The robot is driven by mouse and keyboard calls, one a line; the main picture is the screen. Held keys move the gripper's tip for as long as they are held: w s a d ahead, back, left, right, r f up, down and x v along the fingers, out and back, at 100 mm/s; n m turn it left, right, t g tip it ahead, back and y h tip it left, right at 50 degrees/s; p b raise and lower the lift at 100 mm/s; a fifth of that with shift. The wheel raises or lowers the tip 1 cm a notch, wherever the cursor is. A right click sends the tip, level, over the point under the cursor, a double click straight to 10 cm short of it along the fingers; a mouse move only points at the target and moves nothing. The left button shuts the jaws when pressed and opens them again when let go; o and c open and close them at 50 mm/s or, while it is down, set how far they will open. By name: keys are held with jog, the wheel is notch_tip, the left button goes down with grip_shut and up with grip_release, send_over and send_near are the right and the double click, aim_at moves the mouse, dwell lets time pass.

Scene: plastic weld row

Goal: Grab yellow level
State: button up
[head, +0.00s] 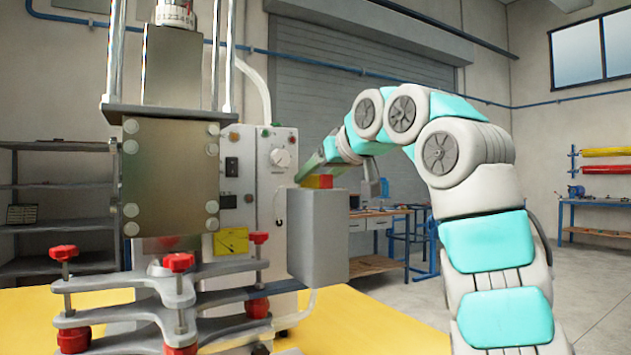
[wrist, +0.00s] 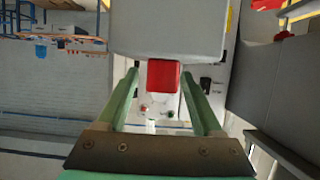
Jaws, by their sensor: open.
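A small block with a red end (head: 326,181) and a yellow side (head: 311,182) sits on top of a grey box beside the welding machine. I take it for the yellow level. In the wrist view only its red end (wrist: 163,76) shows, against the grey box. My gripper (head: 312,168) is at the block, above the box top. In the wrist view its green fingers (wrist: 160,84) are open, one on each side of the red end, with gaps between. Most of the yellow part is hidden.
The grey box (head: 318,235) is just below my gripper. The welding machine (head: 170,180) stands close on the left, with red-knobbed clamps (head: 178,263) over a yellow table top (head: 375,325). A workbench (head: 380,220) stands farther back. The floor on the right is open.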

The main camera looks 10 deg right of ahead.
jog(key=shift+w+a+f, duration=0.1)
jog(key=shift+w, duration=0.25)
grip_shut()
dwell(0.3)
